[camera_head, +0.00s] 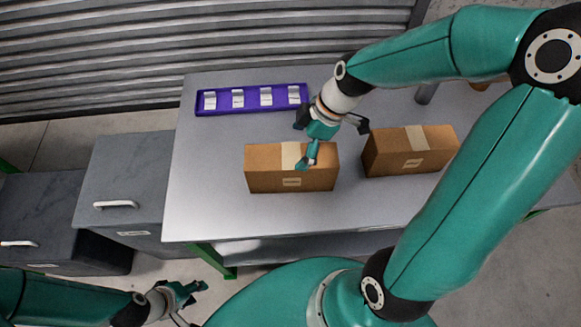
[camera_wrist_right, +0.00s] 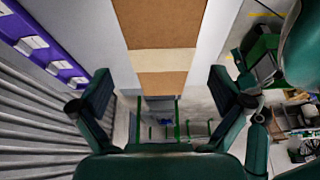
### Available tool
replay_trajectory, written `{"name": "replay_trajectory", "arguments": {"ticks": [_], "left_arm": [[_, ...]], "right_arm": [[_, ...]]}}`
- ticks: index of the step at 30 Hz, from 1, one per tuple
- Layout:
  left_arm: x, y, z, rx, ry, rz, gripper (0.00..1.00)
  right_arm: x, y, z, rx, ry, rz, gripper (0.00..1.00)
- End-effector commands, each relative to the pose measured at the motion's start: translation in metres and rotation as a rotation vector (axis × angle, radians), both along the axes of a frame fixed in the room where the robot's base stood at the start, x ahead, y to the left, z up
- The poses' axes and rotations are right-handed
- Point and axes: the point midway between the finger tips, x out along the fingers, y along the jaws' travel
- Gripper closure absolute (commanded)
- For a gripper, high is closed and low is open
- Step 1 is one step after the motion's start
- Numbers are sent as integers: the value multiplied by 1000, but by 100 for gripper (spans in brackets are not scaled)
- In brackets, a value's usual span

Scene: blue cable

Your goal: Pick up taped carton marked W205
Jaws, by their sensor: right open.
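Two brown cartons with pale tape stand on the grey table: a left carton (camera_head: 262,167) and a right carton (camera_head: 384,155). Each has a small label on its front, too small to read, so I cannot tell which is W205. My right gripper (camera_head: 318,142) is open and empty over the right part of the left carton. In the right wrist view a carton top (camera_wrist_right: 160,22) with a tape band lies ahead, in line with the gap between the open fingers (camera_wrist_right: 160,88). My left gripper (camera_head: 184,291) is low at the bottom left, away from the cartons; its jaw state is unclear.
A purple tray (camera_head: 220,109) with several white labelled pieces lies at the table's back left. Grey drawer cabinets (camera_head: 125,180) stand left of the table, and a ribbed shutter (camera_head: 150,50) is behind. The table's front left (camera_head: 205,215) is clear.

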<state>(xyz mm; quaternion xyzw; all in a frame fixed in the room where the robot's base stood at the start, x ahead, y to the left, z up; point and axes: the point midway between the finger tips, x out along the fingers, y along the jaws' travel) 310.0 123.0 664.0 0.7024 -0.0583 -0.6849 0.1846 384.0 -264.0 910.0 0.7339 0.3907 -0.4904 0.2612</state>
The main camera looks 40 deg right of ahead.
Motion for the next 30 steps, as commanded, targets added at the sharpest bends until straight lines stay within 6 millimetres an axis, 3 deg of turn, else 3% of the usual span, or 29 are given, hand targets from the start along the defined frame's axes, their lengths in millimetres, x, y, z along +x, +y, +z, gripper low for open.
{"name": "replay_trajectory", "arguments": {"ticks": [5, 13, 22, 30], "left_arm": [[0, 0, 4, 0, 0, 0, 60], [0, 0, 9, 0, 0, 0, 60], [0, 0, 9, 0, 0, 0, 60], [0, 0, 9, 0, 0, 0, 60]], "right_arm": [[1, 4, -11, 1, 6, 0, 0], [9, 16, -44, 1, 4, -2, 0], [10, 17, -49, 0, 0, -4, 0], [10, 17, -49, 0, 0, -5, 43]]}}
